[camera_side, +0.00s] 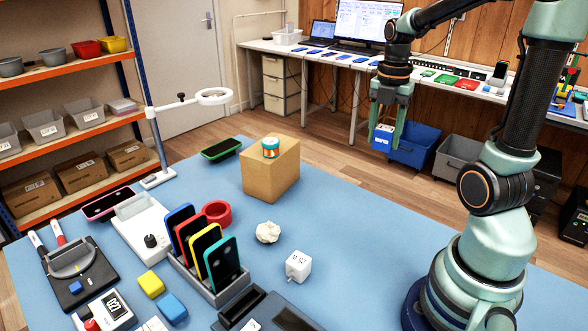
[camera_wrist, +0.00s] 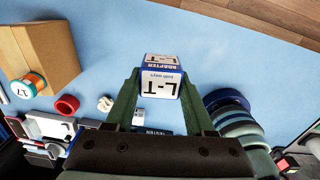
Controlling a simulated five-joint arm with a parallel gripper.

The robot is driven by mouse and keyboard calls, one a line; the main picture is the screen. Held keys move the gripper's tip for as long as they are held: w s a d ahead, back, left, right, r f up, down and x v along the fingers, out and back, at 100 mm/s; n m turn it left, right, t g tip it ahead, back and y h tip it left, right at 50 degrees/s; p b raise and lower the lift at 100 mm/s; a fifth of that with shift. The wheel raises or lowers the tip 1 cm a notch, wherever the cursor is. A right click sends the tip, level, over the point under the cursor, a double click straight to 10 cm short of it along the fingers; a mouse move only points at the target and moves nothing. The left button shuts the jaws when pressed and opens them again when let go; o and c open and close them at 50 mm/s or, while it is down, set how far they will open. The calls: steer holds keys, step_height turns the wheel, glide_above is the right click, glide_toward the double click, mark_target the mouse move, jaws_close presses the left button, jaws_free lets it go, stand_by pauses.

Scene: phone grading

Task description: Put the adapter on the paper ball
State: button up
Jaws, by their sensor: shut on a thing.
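The adapter (camera_side: 382,139), a small white and blue box, is between the fingers of my gripper (camera_side: 385,127), high above the right back of the blue mat. In the wrist view the adapter (camera_wrist: 160,78) shows its label, "L-T" and "ADAPTER". My gripper (camera_wrist: 158,92) is shut on it, one green finger on each side. The paper ball (camera_side: 268,232), crumpled and off-white, lies on the mat near its middle, well to the left of and below my gripper. It also shows in the wrist view (camera_wrist: 105,103), apart from the adapter.
A white cube (camera_side: 298,266) stands close to the ball's right. A rack of coloured phones (camera_side: 207,252) and a red ring (camera_side: 217,212) are to its left. Behind stands a cardboard box (camera_side: 270,175) with a teal-topped roll (camera_side: 270,148). The mat right of the box is clear.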

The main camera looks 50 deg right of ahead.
steer(key=w+a+r+n, duration=0.3)
steer(key=w+a, duration=0.5)
step_height(320, 180, up, 2)
steer(key=n, duration=0.5)
glide_above(268, 225)
step_height(268, 225, down, 19)
steer(key=shift+f, duration=0.1)
steer(key=shift+f, duration=0.15)
steer(key=o, duration=1.3)
